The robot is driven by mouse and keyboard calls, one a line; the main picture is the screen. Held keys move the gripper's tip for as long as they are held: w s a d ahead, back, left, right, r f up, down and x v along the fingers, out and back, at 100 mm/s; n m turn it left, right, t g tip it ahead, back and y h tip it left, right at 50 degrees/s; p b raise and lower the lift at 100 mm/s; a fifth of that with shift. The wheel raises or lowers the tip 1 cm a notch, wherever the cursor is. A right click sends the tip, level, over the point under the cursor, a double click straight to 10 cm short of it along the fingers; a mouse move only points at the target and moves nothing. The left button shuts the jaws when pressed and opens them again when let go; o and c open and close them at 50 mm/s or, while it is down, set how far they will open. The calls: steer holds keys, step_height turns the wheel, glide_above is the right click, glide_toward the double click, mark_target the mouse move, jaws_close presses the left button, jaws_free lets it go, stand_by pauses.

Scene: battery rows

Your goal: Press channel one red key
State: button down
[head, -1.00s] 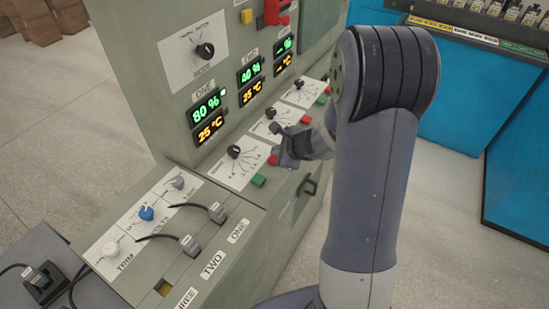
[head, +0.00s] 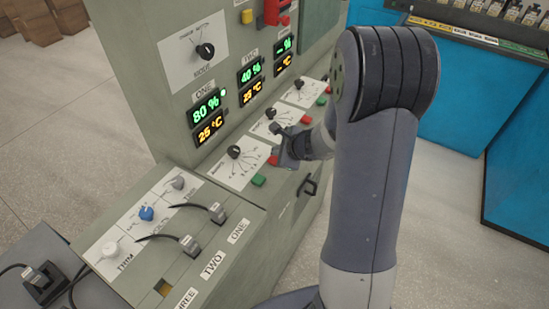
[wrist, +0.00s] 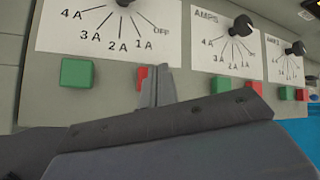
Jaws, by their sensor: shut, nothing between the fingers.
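The channel one red key (head: 272,160) sits at the right lower edge of the nearest dial panel, beside a green key (head: 258,180). In the wrist view the red key (wrist: 141,74) is partly hidden behind my finger, and the green key (wrist: 76,72) is to its left. My gripper (head: 282,153) is shut and empty, its tip right at the red key. The fingertip (wrist: 156,80) overlaps the key's right side in the wrist view. I cannot tell whether it touches. The channel one display (head: 208,118) reads 80 % and 25 °C.
The channel two panel (head: 269,124) and its red key (head: 305,120) lie just beyond my gripper. A drawer-like handle (head: 309,186) is below. Plugged cables (head: 188,244) stand on the sloped desk. Blue cabinets (head: 430,110) are to the right.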

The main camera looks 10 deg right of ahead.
steer(key=shift+f, duration=0.1)
stand_by(0.3)
steer(key=shift+f+b, duration=0.35)
steer(key=shift+b, duration=0.3)
steer(key=shift+f+b, duration=0.4)
steer(key=shift+b, duration=0.1)
stand_by(0.4)
steer(key=shift+r, duration=0.1)
steer(key=shift+r+p, duration=0.65)
steer(key=shift+r, duration=0.1)
step_height(320, 180, up, 5)
steer(key=p, duration=0.4)
steer(key=shift+f, duration=0.15)
stand_by(0.7)
